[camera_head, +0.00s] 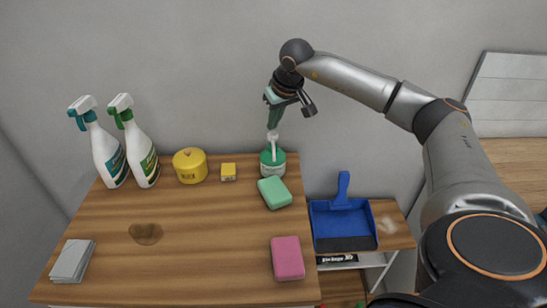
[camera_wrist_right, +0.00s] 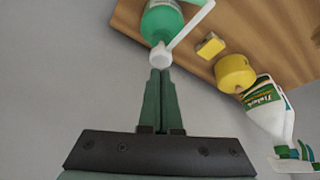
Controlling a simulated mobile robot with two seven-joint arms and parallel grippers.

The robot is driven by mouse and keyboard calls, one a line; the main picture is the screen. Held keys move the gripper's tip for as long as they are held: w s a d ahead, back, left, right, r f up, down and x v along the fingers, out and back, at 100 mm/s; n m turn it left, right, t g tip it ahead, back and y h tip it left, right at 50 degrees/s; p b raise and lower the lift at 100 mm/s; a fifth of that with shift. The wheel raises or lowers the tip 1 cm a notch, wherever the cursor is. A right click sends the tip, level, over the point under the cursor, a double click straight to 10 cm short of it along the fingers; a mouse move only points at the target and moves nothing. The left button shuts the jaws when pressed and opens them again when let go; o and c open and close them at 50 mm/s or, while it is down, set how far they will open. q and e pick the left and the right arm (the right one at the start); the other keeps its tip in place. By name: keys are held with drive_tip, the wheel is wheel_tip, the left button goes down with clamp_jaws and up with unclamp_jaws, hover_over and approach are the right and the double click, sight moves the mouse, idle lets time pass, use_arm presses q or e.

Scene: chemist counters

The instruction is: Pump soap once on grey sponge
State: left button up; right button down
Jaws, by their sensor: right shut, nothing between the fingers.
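The soap dispenser is a green bottle (camera_head: 272,163) with a white pump, standing at the back right of the wooden counter. In the right wrist view the bottle (camera_wrist_right: 158,22) and its white pump head (camera_wrist_right: 161,56) lie just beyond my fingertips. My right gripper (camera_head: 273,122) points down with its green fingers shut and empty, right above the pump head; contact cannot be told. It also shows in the right wrist view (camera_wrist_right: 160,76). A grey, flat, layered block (camera_head: 72,262), the only grey sponge-like thing, lies at the front left. My left gripper is not in view.
A green sponge (camera_head: 275,192) lies in front of the bottle and a pink sponge (camera_head: 287,258) nearer the front. A yellow tin (camera_head: 190,166), a small yellow box (camera_head: 228,172) and two spray bottles (camera_head: 140,150) stand at the back. A blue dustpan (camera_head: 342,220) lies right. The counter's middle is mostly clear.

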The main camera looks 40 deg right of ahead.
drive_tip(key=shift+r, duration=0.1)
wheel_tip(320, 180, up, 5)
drive_tip(key=p, duration=0.4)
drive_tip(key=shift+f+p, duration=0.2)
drive_tip(key=shift+p, duration=0.1)
drive_tip(key=shift+r+p, duration=0.4)
drive_tip(key=shift+r, duration=0.25)
drive_tip(key=shift+s+f, duration=0.1)
